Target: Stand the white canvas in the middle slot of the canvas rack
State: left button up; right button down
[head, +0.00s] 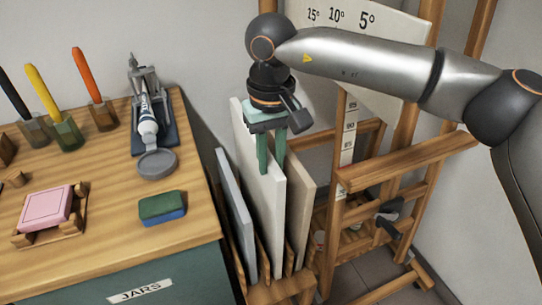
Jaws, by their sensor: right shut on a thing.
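The white canvas (259,195) stands upright between a blue-grey panel (234,205) on its left and a beige panel (302,210) on its right. Its lower end comes down among the dividers of the wooden canvas rack (282,292), in line with the middle slot. I cannot tell whether its bottom edge rests on the rack floor. My right gripper (270,158), with green fingers pointing down, is shut on the canvas's top edge, with a finger on its near face. My left gripper is not in view.
A wooden desk (110,235) stands close on the left with a green and blue sponge (162,207) near its edge. A wooden easel (385,165) with a white angle board (385,35) stands close on the right. The wall is behind.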

jog(key=c, duration=0.6)
grip_release()
jog(key=shift+f, duration=0.1)
jog(key=shift+c, duration=0.2)
jog(key=shift+r, duration=0.35)
notch_tip(320, 180, up, 12)
jog(key=p, duration=0.2)
jog(key=shift+s, duration=0.1)
